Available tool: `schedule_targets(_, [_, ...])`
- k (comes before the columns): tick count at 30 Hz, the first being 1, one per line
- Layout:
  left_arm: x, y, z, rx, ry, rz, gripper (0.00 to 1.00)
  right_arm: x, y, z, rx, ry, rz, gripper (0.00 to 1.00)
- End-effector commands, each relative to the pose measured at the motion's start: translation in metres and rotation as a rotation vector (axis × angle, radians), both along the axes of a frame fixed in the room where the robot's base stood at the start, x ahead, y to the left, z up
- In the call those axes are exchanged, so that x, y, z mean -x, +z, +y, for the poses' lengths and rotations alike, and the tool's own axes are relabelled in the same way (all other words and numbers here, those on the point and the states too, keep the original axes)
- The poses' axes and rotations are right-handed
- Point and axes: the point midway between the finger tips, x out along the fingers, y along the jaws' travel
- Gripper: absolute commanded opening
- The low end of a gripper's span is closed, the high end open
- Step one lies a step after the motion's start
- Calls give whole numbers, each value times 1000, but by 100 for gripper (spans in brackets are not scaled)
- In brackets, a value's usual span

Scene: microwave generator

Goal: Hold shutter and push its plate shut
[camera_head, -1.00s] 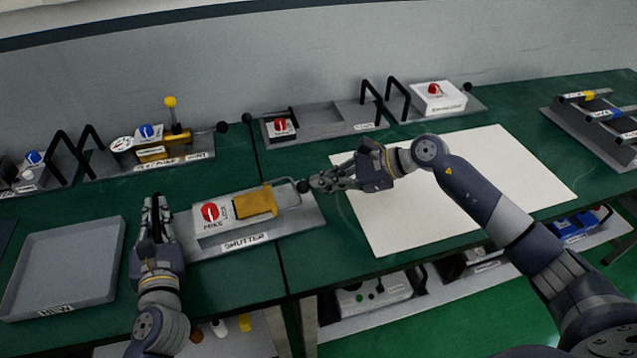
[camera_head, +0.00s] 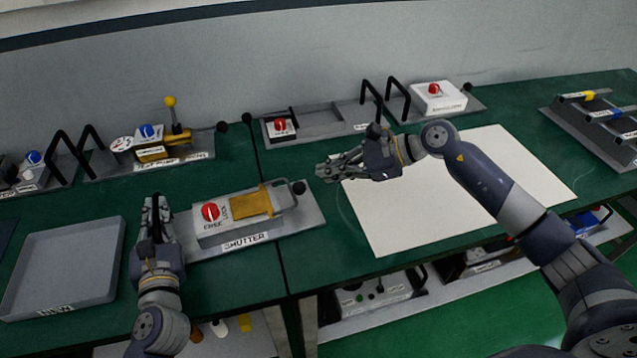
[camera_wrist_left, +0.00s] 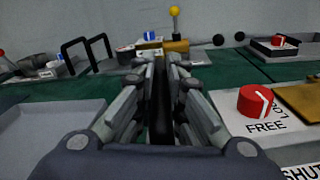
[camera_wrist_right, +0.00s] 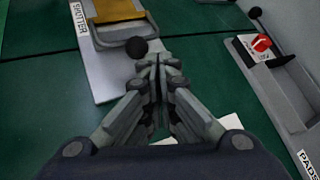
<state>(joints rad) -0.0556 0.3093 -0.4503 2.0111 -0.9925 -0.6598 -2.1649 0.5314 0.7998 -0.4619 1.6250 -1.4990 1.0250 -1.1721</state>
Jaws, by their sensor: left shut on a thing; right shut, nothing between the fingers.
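The shutter (camera_head: 245,243) is a grey base with a raised housing, a red knob (camera_head: 210,211) and a yellow plate (camera_head: 250,203). A wire handle with a black ball (camera_head: 299,187) sticks out at its right end. The lettering by the knob reads FREE in the left wrist view (camera_wrist_left: 266,127). My left gripper (camera_head: 155,203) is at the shutter's left end, shut on what seems to be its dark left handle (camera_wrist_left: 160,110), mostly hidden between the fingers. My right gripper (camera_head: 322,172) is shut and empty, just right of the black ball and apart from it.
A grey bin (camera_head: 65,265) stands left of my left gripper. Devices with black handles and knobs (camera_head: 150,150) line the back of the green table. A white sheet (camera_head: 440,205) lies under my right arm. A rack (camera_head: 600,115) stands far right.

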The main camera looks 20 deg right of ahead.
Motion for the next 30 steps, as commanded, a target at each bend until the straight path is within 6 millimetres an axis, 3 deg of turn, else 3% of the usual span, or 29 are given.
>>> schedule_targets(1, [2,-10,-3,3,-6,20,0,0,0,-1,0,0,0,0])
schedule_targets(11, [2,-10,-3,3,-6,20,0,1,2,-4,1,-1,0,0])
schedule_targets(30, [2,-10,-3,3,-5,20,0,47,59,-85,3,-1,-2,0])
